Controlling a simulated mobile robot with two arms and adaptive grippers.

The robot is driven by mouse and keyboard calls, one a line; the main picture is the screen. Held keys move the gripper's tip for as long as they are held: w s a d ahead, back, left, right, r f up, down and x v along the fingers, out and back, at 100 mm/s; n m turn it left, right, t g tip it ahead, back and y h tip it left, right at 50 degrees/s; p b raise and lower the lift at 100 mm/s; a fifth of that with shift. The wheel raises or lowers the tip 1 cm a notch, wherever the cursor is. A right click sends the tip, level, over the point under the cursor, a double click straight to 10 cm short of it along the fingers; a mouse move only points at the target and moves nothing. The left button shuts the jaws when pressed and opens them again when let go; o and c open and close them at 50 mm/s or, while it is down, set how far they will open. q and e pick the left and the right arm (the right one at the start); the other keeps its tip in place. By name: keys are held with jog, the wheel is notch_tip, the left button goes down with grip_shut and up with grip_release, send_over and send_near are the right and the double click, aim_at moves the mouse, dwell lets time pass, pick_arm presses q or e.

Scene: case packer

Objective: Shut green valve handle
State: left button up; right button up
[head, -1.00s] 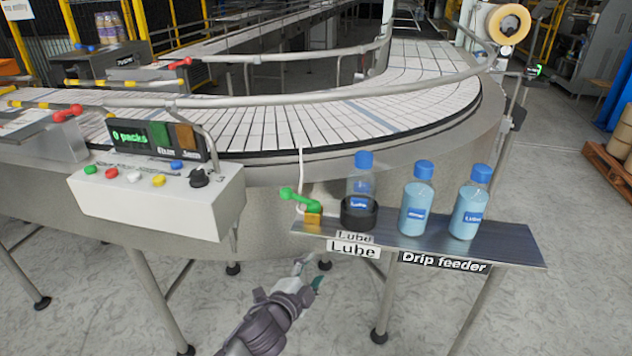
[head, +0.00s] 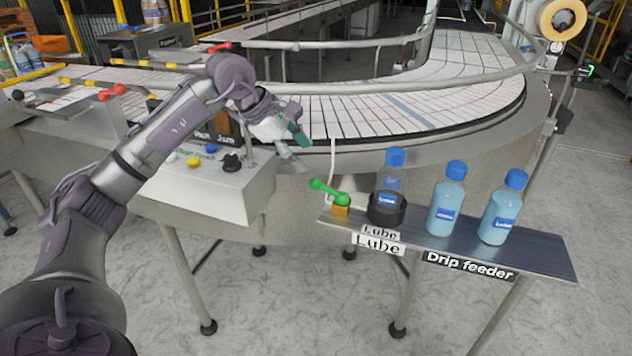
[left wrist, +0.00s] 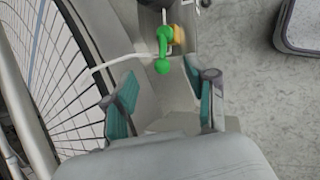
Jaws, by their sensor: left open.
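The green valve handle (head: 330,191) sits on a small brass-coloured valve body (head: 340,210) at the left end of the metal shelf. It slants down to the right, its round knob at the upper left. My left gripper (head: 298,148) is open and empty, above and to the left of the handle, and apart from it. In the left wrist view the handle (left wrist: 163,48) lies ahead, beyond the open fingertips (left wrist: 165,92). My right gripper is not in view.
A bottle in a black holder (head: 386,208) stands just right of the valve, with two blue-capped bottles (head: 446,205) further right on the shelf (head: 545,262). A thin white tube (head: 332,160) rises behind the handle. The control box (head: 225,200) is under my left arm.

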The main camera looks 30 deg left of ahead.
aim_at(313, 180)
pick_arm(q)
jog(key=shift+y, duration=0.6)
jog(key=p+x, duration=0.1)
jog(key=x, duration=0.3)
jog(key=a+p+x, duration=0.1)
jog(key=x, duration=0.3)
jog(key=a+f+p+x, duration=0.1)
jog(key=x, duration=0.3)
jog(key=shift+s+a+p, duration=0.2)
jog(key=shift+p, duration=0.1)
jog(key=shift+c, duration=0.2)
grip_shut()
